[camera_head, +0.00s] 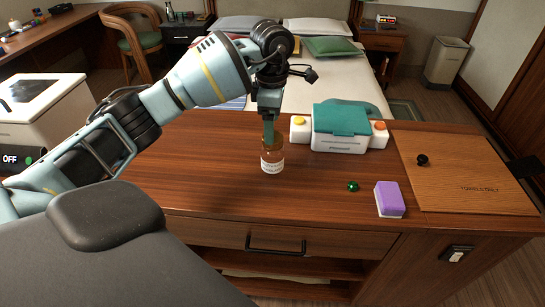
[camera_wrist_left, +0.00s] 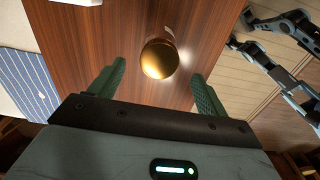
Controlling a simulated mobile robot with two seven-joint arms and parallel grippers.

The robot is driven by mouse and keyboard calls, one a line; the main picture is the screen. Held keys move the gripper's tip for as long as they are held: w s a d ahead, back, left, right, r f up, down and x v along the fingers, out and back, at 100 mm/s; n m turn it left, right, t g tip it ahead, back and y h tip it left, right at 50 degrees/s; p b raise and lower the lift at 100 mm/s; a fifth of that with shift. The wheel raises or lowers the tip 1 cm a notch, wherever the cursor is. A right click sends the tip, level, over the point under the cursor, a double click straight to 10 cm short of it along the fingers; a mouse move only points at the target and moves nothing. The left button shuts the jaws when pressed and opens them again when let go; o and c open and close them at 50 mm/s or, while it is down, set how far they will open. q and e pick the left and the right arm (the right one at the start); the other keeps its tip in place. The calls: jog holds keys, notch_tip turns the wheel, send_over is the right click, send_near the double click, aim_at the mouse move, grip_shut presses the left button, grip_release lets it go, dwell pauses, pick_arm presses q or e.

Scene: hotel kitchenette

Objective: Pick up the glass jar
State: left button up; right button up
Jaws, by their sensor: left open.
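The glass jar (camera_head: 272,161) is amber-brown with a white label and stands upright on the wooden counter. My left gripper (camera_head: 268,133) points down right at its top, and a finger covers part of the jar's upper end in the head view. In the left wrist view the jar's round golden top (camera_wrist_left: 160,59) lies between and slightly beyond the two green fingers of my left gripper (camera_wrist_left: 157,72). The fingers are spread, with gaps on both sides of the jar. My right gripper is not seen.
Right of the jar are a white-and-teal appliance (camera_head: 341,128), a small green ball (camera_head: 352,186), a purple-and-white block (camera_head: 389,199) and a wooden board (camera_head: 465,175) with a black knob. A bed (camera_head: 330,75) lies behind the counter. The counter left of the jar looks clear.

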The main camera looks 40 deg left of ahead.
aim_at(273, 155)
pick_arm(q)
jog(key=shift+w+f, duration=0.1)
jog(key=shift+f, duration=2.5)
jog(key=c, duration=1.5)
jog(key=shift+r, duration=0.1)
